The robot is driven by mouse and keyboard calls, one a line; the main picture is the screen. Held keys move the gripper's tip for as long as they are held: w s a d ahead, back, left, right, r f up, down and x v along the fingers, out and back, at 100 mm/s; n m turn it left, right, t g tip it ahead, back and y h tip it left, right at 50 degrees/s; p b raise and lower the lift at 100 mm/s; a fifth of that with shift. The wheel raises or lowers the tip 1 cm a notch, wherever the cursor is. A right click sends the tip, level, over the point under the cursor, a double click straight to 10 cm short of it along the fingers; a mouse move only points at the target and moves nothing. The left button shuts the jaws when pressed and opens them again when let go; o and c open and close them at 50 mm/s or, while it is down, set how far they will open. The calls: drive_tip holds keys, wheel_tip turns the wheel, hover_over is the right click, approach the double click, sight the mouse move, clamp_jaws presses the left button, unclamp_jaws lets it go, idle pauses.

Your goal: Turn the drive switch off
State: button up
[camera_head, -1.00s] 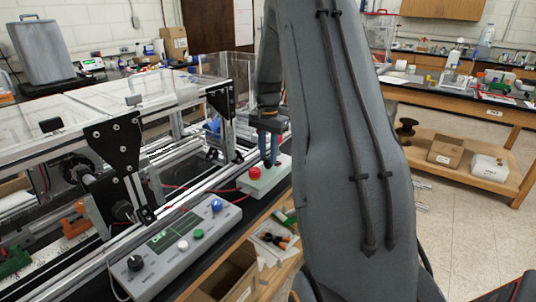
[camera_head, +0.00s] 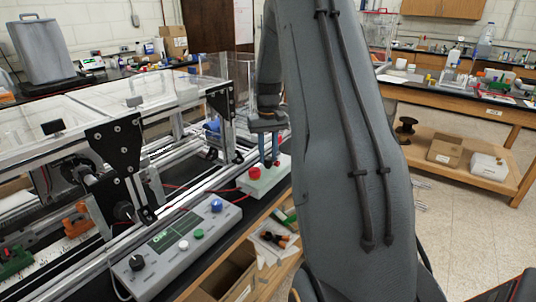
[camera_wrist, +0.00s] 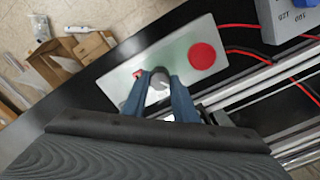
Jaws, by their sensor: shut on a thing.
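The drive switch (camera_wrist: 159,81) is a small grey knob on a pale green-white box, next to a large red button (camera_wrist: 202,56) in the wrist view. The box (camera_head: 270,179) stands on the black bench edge in the head view, with its red button (camera_head: 254,173) to the left of my gripper. My gripper (camera_head: 270,162) points down at the box. In the wrist view its two blue fingers (camera_wrist: 160,84) are shut on the switch knob, one on each side. A small red mark (camera_wrist: 138,73) shows beside the left finger. The knob is hidden in the head view.
A grey control panel (camera_head: 165,250) with a lit display, a black knob and coloured buttons lies nearer on the bench. The extrusion frame (camera_head: 117,160) with clear covers stands to the left. Red cables (camera_wrist: 245,52) run beside the box. An open cardboard box (camera_head: 228,275) sits below the bench edge.

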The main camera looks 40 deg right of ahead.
sight(268, 158)
drive_tip(key=shift+r+n, duration=0.1)
drive_tip(key=shift+n, duration=0.6)
drive_tip(key=o, duration=1)
drive_tip(key=shift+o, duration=0.2)
wheel_tip(268, 158, up, 8)
drive_tip(key=shift+f+b, duration=0.15)
drive_tip(key=shift+b, duration=1)
